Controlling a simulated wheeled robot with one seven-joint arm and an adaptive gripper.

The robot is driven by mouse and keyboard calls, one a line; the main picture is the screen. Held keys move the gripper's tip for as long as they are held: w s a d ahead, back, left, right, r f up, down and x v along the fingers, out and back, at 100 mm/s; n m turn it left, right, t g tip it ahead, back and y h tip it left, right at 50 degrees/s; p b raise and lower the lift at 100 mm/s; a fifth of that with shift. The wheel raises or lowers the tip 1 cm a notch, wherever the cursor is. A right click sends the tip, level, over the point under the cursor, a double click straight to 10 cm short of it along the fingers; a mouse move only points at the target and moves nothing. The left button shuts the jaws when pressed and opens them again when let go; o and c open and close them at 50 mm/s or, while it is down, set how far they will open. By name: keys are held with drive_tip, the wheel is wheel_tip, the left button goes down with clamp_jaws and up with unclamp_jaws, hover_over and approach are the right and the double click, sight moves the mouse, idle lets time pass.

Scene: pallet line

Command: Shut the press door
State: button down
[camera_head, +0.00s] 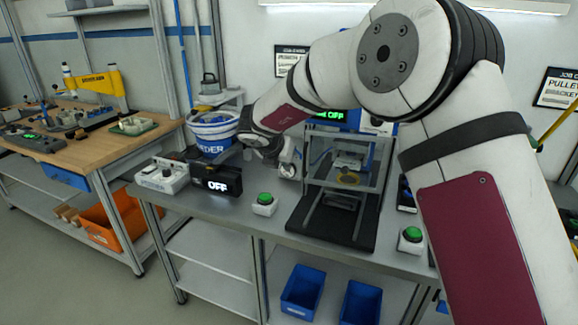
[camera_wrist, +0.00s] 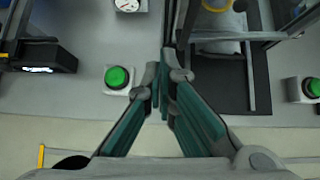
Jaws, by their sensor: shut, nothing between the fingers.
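The press (camera_head: 372,150) stands on the grey metal table, with a black base plate (camera_head: 312,232) reaching toward the front. Its door looks like a clear panel in a grey frame (camera_head: 343,188); its lower bar is above the base plate, with a gap below it. In the wrist view my gripper (camera_wrist: 163,82) is shut with nothing between the fingers. Its tips are beside the left edge of the base plate (camera_wrist: 225,85); whether they touch the frame I cannot tell.
Green buttons stand left (camera_head: 265,204) and right (camera_head: 411,239) of the press. Blue bins (camera_head: 303,291) sit below.

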drive_tip(key=v, duration=0.5)
drive_tip(key=n+t+h+b, duration=0.5)
drive_tip(key=n+t, duration=0.3)
drive_tip(key=n, duration=0.9)
approach(304, 162)
drive_tip(key=x, duration=0.7)
